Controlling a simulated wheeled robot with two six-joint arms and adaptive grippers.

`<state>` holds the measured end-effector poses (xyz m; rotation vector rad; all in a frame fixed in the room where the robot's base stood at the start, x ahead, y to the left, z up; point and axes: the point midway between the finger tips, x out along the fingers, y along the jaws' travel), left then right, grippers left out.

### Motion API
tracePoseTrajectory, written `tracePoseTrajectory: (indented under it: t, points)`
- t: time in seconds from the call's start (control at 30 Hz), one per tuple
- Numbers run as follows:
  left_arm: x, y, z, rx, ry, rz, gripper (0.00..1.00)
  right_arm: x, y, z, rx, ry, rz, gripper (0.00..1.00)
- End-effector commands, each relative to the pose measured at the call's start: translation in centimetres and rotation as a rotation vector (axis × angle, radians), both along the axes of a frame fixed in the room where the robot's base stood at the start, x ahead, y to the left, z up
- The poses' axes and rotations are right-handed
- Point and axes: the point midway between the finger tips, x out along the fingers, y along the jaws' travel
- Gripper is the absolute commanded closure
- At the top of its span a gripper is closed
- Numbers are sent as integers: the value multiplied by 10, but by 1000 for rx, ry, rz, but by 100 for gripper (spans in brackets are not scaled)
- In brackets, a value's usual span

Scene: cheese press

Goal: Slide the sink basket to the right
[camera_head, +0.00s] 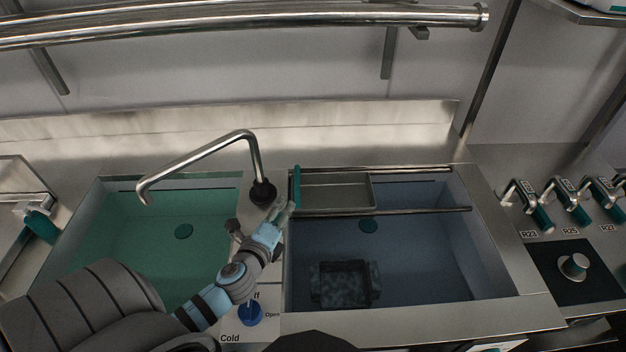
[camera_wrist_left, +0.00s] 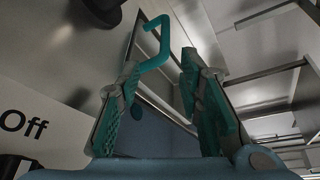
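The sink basket (camera_head: 338,191) is a shallow metal tray resting on two rails over the right sink, at the rails' left end. Its teal handle (camera_head: 297,187) stands along the basket's left side. My left gripper (camera_head: 285,210) is near the handle's near end, just left of the basket. In the left wrist view my left gripper (camera_wrist_left: 160,80) has its two teal fingers apart, with a bent teal handle (camera_wrist_left: 163,38) just beyond and partly between the fingertips. I cannot tell whether a finger touches the handle. My right gripper is not in view.
The rails (camera_head: 425,210) are clear to the right of the basket. A dark block-like container (camera_head: 344,284) lies in the right sink (camera_head: 440,260). A faucet (camera_head: 253,155) stands left of my gripper, beside the green-tinted left sink (camera_head: 140,240). Valves (camera_head: 540,215) are at the far right.

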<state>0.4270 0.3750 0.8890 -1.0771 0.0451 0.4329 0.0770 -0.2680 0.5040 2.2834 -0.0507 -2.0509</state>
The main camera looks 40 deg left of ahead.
Motion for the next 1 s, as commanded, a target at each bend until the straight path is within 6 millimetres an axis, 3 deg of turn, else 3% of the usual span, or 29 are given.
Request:
tracePoseTrajectory:
  t: [0.17,0.4,0.7,1.0]
  points:
    - [11,2,-2,50,-3,-30,67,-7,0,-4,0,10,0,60]
    - [62,19,-14,43,-3,-26,67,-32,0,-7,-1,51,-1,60]
    - [123,39,-32,41,1,-26,67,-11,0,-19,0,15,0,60]
    - [138,43,-34,41,1,-27,67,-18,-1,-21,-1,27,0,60]
